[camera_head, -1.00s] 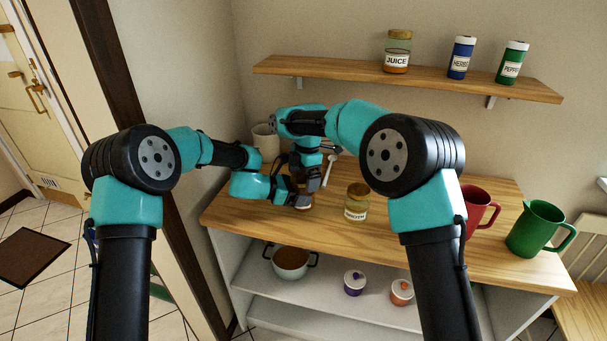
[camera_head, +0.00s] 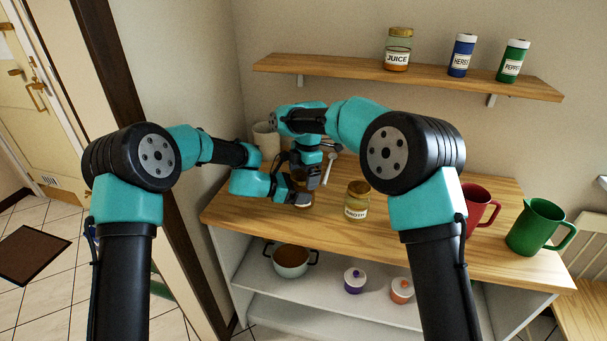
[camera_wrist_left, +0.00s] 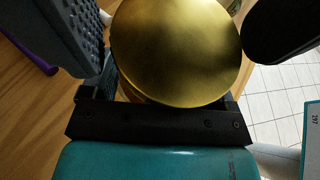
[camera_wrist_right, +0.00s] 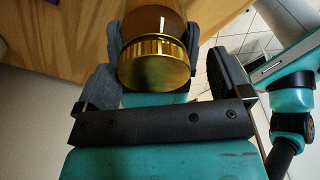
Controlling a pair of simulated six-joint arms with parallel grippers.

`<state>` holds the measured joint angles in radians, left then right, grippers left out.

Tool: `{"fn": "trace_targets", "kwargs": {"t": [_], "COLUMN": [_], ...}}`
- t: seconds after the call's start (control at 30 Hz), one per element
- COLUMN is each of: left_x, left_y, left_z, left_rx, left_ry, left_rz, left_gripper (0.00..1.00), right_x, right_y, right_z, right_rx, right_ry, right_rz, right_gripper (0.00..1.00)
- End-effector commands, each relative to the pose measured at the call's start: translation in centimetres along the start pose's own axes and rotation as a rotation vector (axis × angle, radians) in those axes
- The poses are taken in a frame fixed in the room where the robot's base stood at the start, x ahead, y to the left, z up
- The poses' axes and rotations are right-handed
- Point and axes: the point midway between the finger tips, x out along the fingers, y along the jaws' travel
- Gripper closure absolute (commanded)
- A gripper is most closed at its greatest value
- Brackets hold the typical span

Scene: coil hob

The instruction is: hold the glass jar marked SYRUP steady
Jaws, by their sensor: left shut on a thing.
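A glass jar with a gold lid and amber contents shows in the right wrist view (camera_wrist_right: 155,60); its lid also fills the middle of the left wrist view (camera_wrist_left: 178,48). No marking on it can be read. My left gripper (camera_head: 302,199) is shut on this jar, low over the counter's left part. My right gripper (camera_head: 311,187) is close above it, with its open fingers on either side of the lid; a gap shows at one side. In the head view my grippers hide most of the jar.
A jar marked BROTH (camera_head: 356,201) stands on the counter (camera_head: 430,235) just right of the grippers. A beige canister (camera_head: 266,138) and a spoon (camera_head: 329,168) are behind. Red (camera_head: 478,207) and green (camera_head: 540,228) jugs stand at the right. The shelf (camera_head: 420,82) is above.

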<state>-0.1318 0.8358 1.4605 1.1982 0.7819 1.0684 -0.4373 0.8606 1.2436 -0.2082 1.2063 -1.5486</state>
Motion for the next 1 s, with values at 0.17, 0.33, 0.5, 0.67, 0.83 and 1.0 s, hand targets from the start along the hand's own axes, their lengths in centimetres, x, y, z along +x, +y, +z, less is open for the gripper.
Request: {"fn": "trace_targets", "kwargs": {"t": [0.17, 0.33, 0.5, 0.67, 0.83, 1.0], "left_x": [0.0, 0.0, 0.0, 0.0, 0.0, 0.0], "left_y": [0.0, -0.1, -0.1, -0.1, -0.1, -0.1], "left_z": [0.1, 0.1, 0.1, 0.1, 0.1, 0.1], "left_rx": [0.002, 0.002, 0.002, 0.002, 0.002, 0.002], "left_ry": [-0.001, -0.001, -0.001, -0.001, -0.001, -0.001], "left_rz": [-0.001, -0.002, -0.002, -0.002, -0.002, -0.002], "left_gripper": [0.85, 0.85, 0.85, 0.85, 0.85, 0.85], "right_x": [-0.2, -1.6, -3.5, -4.5, -4.5, -4.5], "right_y": [0.0, 0.1, 0.1, 0.0, 0.0, 0.2], "right_z": [0.0, -0.3, -0.7, -0.8, -0.8, -0.8], "right_rx": [0.000, 0.000, 0.000, 0.000, 0.000, 0.004], "right_ry": [0.000, -0.001, -0.001, -0.001, -0.001, 0.006], "right_rz": [0.002, 0.004, 0.004, 0.002, 0.002, 0.012], "right_gripper": [0.05, 0.05, 0.05, 0.05, 0.05, 0.00]}}
